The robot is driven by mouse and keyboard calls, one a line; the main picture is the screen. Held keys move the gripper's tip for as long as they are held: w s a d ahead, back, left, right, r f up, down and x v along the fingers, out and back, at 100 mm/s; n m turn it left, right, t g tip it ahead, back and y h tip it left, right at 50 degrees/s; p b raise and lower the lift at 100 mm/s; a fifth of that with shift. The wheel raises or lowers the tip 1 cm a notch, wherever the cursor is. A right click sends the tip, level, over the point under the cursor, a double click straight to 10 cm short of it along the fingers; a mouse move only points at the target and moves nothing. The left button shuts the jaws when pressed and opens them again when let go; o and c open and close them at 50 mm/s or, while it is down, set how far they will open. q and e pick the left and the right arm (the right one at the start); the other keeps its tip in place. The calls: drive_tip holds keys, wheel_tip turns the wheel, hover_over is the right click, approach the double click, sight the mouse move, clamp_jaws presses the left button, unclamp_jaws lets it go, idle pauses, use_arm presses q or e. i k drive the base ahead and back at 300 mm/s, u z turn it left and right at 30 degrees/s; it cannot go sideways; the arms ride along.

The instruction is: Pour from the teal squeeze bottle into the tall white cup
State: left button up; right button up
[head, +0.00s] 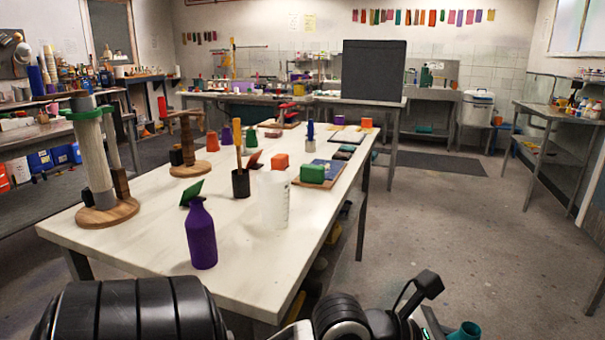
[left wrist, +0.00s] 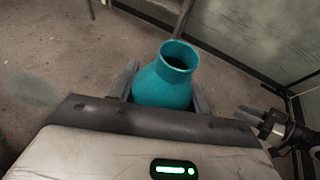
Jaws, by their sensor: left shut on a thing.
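The teal squeeze bottle (left wrist: 165,88) is between the fingers of my left gripper (left wrist: 163,92), which is shut on it. Its open round mouth faces the left wrist camera. In the head view only the bottle's top (head: 465,331) shows, at the bottom edge right of centre, off the table's near side. Its lower body is hidden. The tall white cup (head: 274,203) stands upright on the white table, up and left of the bottle and well apart from it. Part of my other arm (left wrist: 275,130) shows at the right of the left wrist view; its finger state is unclear.
A purple bottle (head: 200,235) stands left of the cup near the table's (head: 150,248) front edge. A dark pot (head: 241,184) with a stick is just behind the cup. A green block (head: 312,173) is to its right.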

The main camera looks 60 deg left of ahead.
sight(274, 187)
drive_tip(key=i, duration=1.85)
drive_tip(key=u, duration=3.05)
